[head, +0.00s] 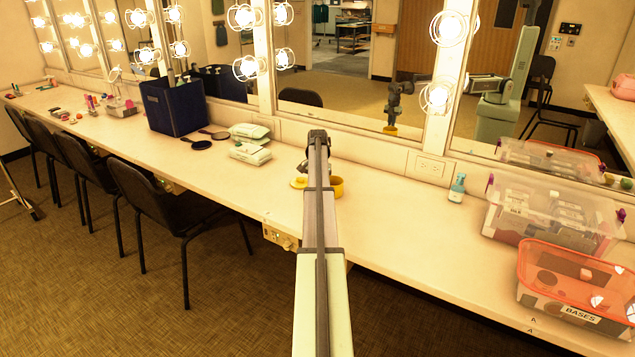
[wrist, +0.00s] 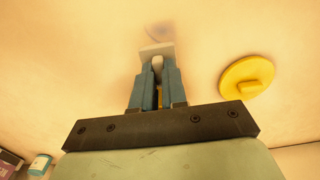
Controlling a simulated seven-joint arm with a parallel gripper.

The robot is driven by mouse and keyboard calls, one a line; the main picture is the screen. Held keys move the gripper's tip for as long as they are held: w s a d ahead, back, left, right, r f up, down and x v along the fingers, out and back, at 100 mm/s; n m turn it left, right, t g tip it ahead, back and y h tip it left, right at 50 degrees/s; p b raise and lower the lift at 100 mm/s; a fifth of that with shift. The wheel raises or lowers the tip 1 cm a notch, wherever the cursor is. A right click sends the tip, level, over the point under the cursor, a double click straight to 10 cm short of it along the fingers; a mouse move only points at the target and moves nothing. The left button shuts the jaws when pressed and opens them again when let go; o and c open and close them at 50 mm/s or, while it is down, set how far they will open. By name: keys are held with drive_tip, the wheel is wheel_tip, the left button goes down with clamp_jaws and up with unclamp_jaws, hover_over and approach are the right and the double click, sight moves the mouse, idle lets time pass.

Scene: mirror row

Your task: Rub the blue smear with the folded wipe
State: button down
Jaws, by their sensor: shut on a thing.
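My gripper (wrist: 158,75) has its blue fingers closed on the folded wipe (wrist: 156,49), a small white pad at the fingertips in the wrist view. A faint blue-grey smear (wrist: 158,32) shows on the pale counter just beyond the wipe's far edge. Part of it may be hidden behind the wipe. I cannot tell whether the wipe touches the counter. In the head view, my own arm hides the gripper, the wipe and the smear.
A yellow lid (wrist: 248,76) lies beside the gripper; it also shows in the head view (head: 298,183). A yellow tub (head: 337,187) stands close to my arm. Wipe packs (head: 250,153) lie left, a teal bottle (head: 457,188) and clear bins (head: 548,212) right. Mirrors line the back.

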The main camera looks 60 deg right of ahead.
drive_tip(key=shift+f, duration=0.8)
drive_tip(key=shift+a+f, duration=0.5)
drive_tip(key=shift+a, duration=0.15)
drive_tip(key=shift+a+f, duration=0.1)
drive_tip(key=shift+a, duration=1.4)
drive_tip(key=d, duration=0.4)
drive_tip(key=shift+d, duration=0.15)
drive_tip(key=shift+r, duration=4.1)
